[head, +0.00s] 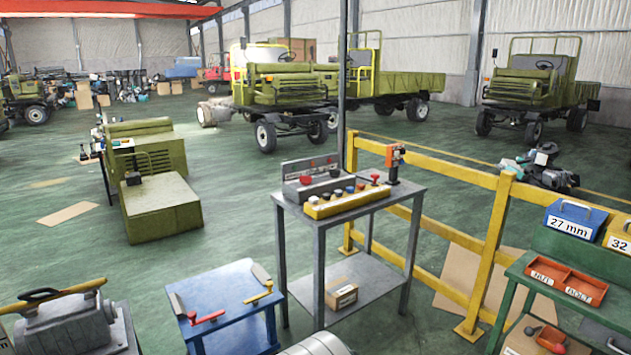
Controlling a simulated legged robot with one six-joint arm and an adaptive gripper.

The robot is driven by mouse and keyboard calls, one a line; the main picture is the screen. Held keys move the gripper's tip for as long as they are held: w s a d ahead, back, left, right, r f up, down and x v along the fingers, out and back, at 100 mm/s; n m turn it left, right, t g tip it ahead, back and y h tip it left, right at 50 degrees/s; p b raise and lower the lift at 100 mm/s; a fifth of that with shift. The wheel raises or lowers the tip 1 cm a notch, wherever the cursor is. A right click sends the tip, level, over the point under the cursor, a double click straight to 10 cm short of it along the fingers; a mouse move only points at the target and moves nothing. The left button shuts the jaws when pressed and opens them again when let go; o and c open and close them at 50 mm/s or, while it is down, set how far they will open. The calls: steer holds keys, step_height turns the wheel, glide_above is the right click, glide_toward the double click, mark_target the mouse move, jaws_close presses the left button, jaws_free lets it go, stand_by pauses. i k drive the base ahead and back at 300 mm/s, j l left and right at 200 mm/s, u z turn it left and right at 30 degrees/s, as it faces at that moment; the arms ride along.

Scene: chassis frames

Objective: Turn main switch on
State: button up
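A grey metal table (322,217) stands at the middle of the head view with several controls on top. A yellow control box (345,203) with a row of coloured buttons lies along its front edge. Behind it is a grey box (292,190) with a red knob (334,172), backed by an upright grey panel (310,165) with small markings. A red mushroom-shaped button (375,177) is at the right end. An orange and black device (394,158) stands at the far right corner. I cannot tell which control is the main switch or its position. My gripper is not in view.
A blue table (222,298) with red and yellow handles stands front left. A green bench (545,290) with bins is at the right. A yellow railing (440,170) runs behind the grey table. Green floor (240,190) is open left of the table. Trucks stand farther back.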

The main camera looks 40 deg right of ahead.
mark_target(305, 179)
steer(key=i+l+z, duration=0.15)
steer(key=i+l, duration=0.65)
steer(key=i+l+z, duration=0.1)
steer(key=i+l, duration=0.75)
steer(key=i+l+z, duration=0.15)
steer(key=i+l, duration=0.65)
steer(key=i, duration=0.1)
